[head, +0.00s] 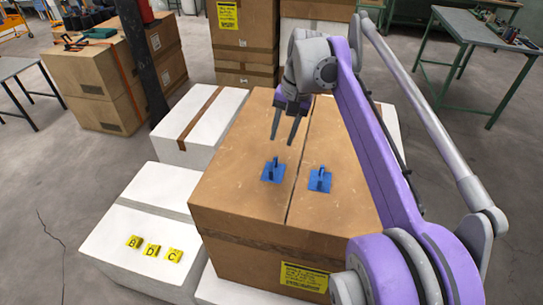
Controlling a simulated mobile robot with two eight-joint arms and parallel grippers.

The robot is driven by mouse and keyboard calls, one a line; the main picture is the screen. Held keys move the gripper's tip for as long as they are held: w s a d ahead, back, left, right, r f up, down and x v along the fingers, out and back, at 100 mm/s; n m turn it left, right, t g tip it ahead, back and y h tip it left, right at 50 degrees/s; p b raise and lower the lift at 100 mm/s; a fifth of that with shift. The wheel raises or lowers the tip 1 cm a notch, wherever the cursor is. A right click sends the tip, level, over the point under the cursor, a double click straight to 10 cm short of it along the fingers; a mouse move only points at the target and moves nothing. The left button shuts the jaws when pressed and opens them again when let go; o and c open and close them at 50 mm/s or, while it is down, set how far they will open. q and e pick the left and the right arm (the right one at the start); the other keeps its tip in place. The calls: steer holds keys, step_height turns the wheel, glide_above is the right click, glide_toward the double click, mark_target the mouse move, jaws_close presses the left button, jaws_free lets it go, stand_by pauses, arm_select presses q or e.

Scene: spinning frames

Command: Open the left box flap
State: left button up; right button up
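A large brown cardboard box stands in the middle, its top closed by two flaps that meet at a dark seam. The left box flap (237,157) lies flat and carries a blue handle (273,171) on a square pad near the seam. The right flap (341,213) also lies flat, with a similar blue handle (320,180). My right gripper (282,140) points down above the left flap, behind the left handle in the picture. Its two dark fingers are apart with nothing between them. My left gripper is not in view.
White boxes (150,235) stand left of the brown box, one bearing yellow letter tags (153,250). Stacked cartons (245,30) are behind. A dark post (139,55) rises at the left back. A green table (485,28) stands at the right back.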

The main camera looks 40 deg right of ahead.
mark_target(274, 165)
steer(key=f, duration=0.3)
steer(key=w+f, duration=0.1)
steer(key=f, duration=0.2)
steer(key=a+f, duration=0.1)
steer(key=f, duration=0.2)
steer(key=shift+w+a+f+b, duration=0.1)
steer(key=shift+w+b, duration=0.05)
steer(key=shift+b, duration=0.2)
steer(key=shift+c, duration=0.2)
jaws_close()
stand_by(0.7)
